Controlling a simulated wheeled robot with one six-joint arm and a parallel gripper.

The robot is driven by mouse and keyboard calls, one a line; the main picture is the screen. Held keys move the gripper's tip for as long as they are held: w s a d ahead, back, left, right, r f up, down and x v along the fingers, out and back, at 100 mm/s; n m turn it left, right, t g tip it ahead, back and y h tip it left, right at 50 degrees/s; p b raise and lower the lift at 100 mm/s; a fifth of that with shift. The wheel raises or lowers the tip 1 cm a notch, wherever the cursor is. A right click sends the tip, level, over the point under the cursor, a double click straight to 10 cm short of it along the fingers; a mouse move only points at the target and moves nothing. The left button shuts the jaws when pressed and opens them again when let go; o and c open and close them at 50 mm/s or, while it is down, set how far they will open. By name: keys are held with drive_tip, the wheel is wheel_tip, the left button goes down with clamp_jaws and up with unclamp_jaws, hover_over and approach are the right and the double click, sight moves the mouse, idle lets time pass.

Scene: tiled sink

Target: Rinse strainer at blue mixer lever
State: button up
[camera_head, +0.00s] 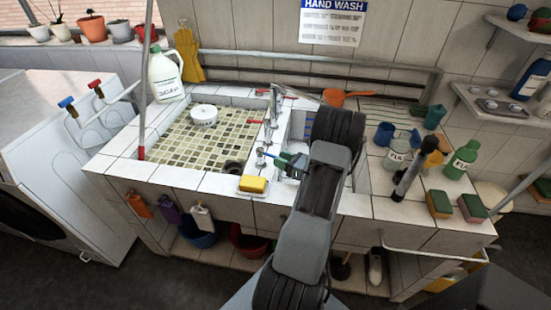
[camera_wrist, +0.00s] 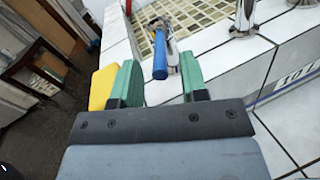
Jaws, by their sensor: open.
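The blue mixer lever (camera_wrist: 160,55) shows in the wrist view, pointing toward me between my two green fingertips. My gripper (camera_wrist: 159,64) is open, with a finger on each side of the lever; I cannot tell whether either touches it. In the head view my gripper (camera_head: 285,160) is at the front right corner of the tiled basin (camera_head: 180,180), and my arm hides part of that area.
A yellow sponge (camera_head: 253,185) lies on the front ledge, close to my left finger in the wrist view. A metal tap (camera_head: 273,108) stands right of the basin. A soap jug (camera_head: 165,75) stands at the back left. Bottles (camera_head: 398,152) and sponges (camera_head: 439,204) occupy the right counter.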

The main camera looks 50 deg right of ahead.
drive_tip(key=b+v, duration=0.1)
drive_tip(key=v, duration=0.9)
drive_tip(key=shift+s, duration=0.3)
